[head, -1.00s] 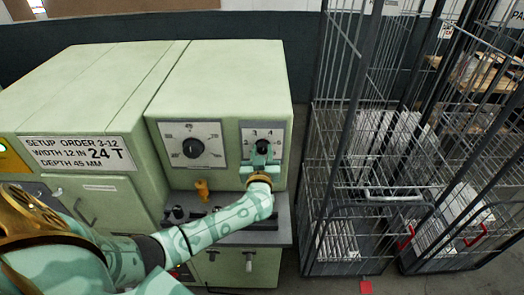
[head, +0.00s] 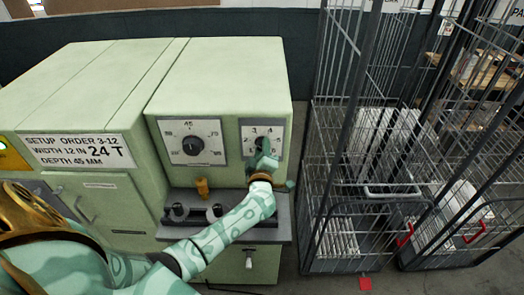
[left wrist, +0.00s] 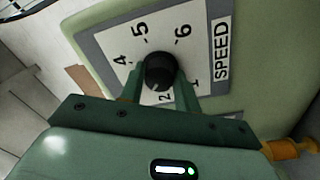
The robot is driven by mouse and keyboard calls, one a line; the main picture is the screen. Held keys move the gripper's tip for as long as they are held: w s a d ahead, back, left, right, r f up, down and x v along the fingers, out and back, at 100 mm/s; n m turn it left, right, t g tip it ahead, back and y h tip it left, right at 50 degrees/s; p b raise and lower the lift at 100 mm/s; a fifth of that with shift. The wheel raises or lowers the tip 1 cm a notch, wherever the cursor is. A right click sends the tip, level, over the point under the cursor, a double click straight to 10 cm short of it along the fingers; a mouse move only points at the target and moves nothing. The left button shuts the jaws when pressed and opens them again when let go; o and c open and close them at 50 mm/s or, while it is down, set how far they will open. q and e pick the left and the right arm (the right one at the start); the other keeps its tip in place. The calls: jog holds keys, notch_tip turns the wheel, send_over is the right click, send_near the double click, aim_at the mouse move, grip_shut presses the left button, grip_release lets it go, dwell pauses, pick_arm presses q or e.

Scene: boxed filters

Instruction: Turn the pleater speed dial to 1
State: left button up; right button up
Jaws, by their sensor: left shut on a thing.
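The speed dial is a black round knob (left wrist: 160,70) on a white plate (left wrist: 112,42) marked SPEED, with numerals including 1, 2, 4, 5 and 6 showing around it. In the head view its knob (head: 261,143) is on the machine's front, at the right, partly behind my gripper. My left gripper (head: 264,157) is shut on this knob, one finger on each side. A faint light mark shows low on the knob in the left wrist view, but I cannot tell surely which number it points at. My right gripper is not in view.
A larger black dial (head: 192,146) sits to the left on the green machine (head: 220,75). Wire cage carts (head: 345,130) stand close on the right. A setup order label (head: 75,151) is on the left.

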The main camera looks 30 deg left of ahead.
pick_arm(q)
jog(key=shift+n+g+y+b, duration=0.4)
jog(key=shift+n+b, duration=2.35)
jog(key=shift+n, duration=6.75)
jog(key=o, duration=1)
jog(key=shift+w, duration=0.1)
jog(key=shift+d, duration=0.1)
